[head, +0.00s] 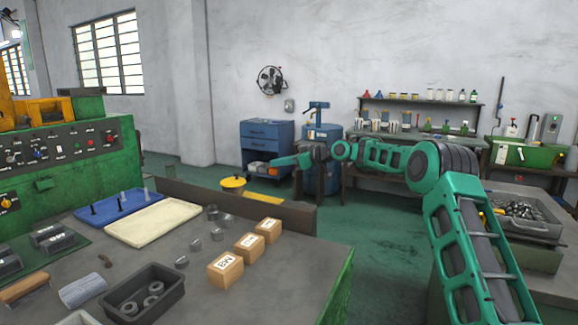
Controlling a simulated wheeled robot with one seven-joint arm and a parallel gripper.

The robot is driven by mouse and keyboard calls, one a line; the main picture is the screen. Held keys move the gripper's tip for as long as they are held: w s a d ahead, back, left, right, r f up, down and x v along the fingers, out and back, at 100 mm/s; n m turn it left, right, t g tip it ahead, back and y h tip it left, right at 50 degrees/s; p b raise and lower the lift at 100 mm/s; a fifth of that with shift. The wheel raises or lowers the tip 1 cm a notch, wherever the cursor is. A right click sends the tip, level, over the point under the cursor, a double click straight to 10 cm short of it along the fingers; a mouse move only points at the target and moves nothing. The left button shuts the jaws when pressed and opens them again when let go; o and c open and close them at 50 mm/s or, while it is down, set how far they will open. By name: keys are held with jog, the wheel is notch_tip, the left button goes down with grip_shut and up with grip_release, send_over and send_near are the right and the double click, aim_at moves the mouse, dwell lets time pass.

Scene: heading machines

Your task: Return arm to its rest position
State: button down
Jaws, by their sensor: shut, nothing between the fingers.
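My green arm (470,240) rises from the lower right, bends at a dark elbow, and reaches left across the middle of the head view. My gripper (278,162) is at its left end, in the air beyond the workbench's far edge. It looks shut and empty, small and dark against the blue cabinet behind it. The arm hides part of the back bench. Nothing appears to touch the gripper.
The workbench (300,262) at the lower left holds a blue tray (112,212), a cream tray (140,228), a dark bin (122,283) and small boxes (225,268). A parts tray (535,224) stands right of my arm. Green floor (385,240) lies open between.

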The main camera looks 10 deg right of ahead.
jog(key=s+d+f+m+g+h, duration=0.1)
jog(key=s+d+f+m+h, duration=0.2)
jog(key=s+d, duration=0.75)
jog(key=s+d+m+g+h, duration=0.2)
jog(key=s+d+m+h, duration=0.35)
jog(key=s, duration=0.75)
jog(key=s+d+f+m+g+h, duration=0.1)
jog(key=s+d+f+m+h, duration=0.1)
jog(key=s+d, duration=0.9)
jog(key=s+d+f+m+g, duration=0.1)
jog(key=s+f+m, duration=0.1)
jog(key=s, duration=1)
jog(key=s+d+f+m+g, duration=0.1)
jog(key=s+f+m+g, duration=0.1)
jog(key=s, duration=1.1)
jog(key=s+d+f+m+g+h, duration=0.1)
jog(key=s+f+m, duration=0.2)
jog(key=s, duration=0.9)
jog(key=shift+s+d+f+g, duration=0.2)
jog(key=shift+s+f+g, duration=0.1)
jog(key=shift+f, duration=0.3)
jog(key=shift+m, duration=0.25)
